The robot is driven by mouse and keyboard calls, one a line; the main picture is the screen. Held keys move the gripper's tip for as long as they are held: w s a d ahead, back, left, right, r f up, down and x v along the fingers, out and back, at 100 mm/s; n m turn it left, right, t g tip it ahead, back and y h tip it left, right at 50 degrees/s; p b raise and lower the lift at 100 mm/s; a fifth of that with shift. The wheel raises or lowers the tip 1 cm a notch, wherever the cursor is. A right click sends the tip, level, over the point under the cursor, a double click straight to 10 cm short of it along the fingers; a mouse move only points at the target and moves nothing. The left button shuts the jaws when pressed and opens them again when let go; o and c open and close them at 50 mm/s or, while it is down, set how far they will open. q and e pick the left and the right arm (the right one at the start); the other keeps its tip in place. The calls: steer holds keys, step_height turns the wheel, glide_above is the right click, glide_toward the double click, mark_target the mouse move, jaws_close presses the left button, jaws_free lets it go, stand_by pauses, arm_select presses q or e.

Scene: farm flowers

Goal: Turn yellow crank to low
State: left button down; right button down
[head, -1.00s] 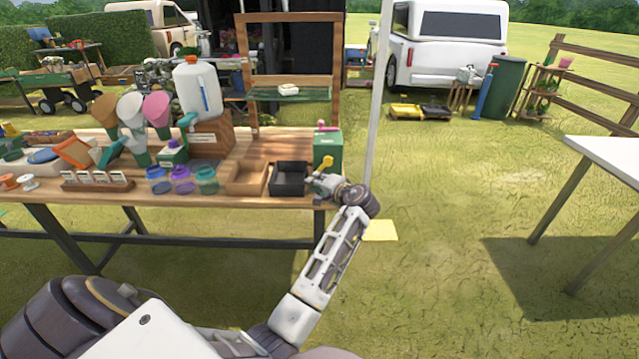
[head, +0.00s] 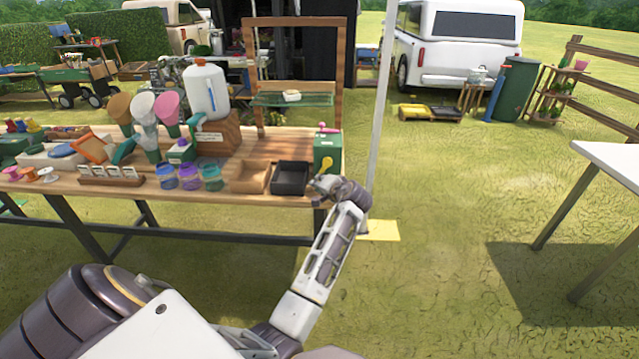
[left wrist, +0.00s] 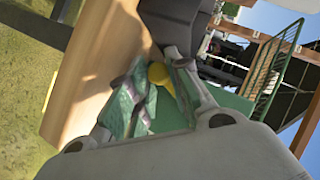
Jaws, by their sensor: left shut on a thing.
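The yellow crank (head: 323,166) is on the front of a green box (head: 327,141) at the right end of the wooden table. In the head view it is tilted, its round end up and to the right. My left gripper (head: 321,182) is at the crank, just in front of the box, partly hidden by my wrist. In the left wrist view, the fingers of my left gripper (left wrist: 158,88) are shut around the yellow crank (left wrist: 159,73), and only its rounded part shows. Any low marking is too small or hidden. My right gripper is out of view.
A black tray (head: 290,166) and a wooden tray (head: 249,190) stand left of the box. A pink handle (head: 327,128) is on top of the box. A pale pole (head: 378,130) rises close to its right. Open grass lies beyond.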

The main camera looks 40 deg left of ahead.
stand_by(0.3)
arm_select(q)
steer(key=c, duration=1.3)
jaws_free()
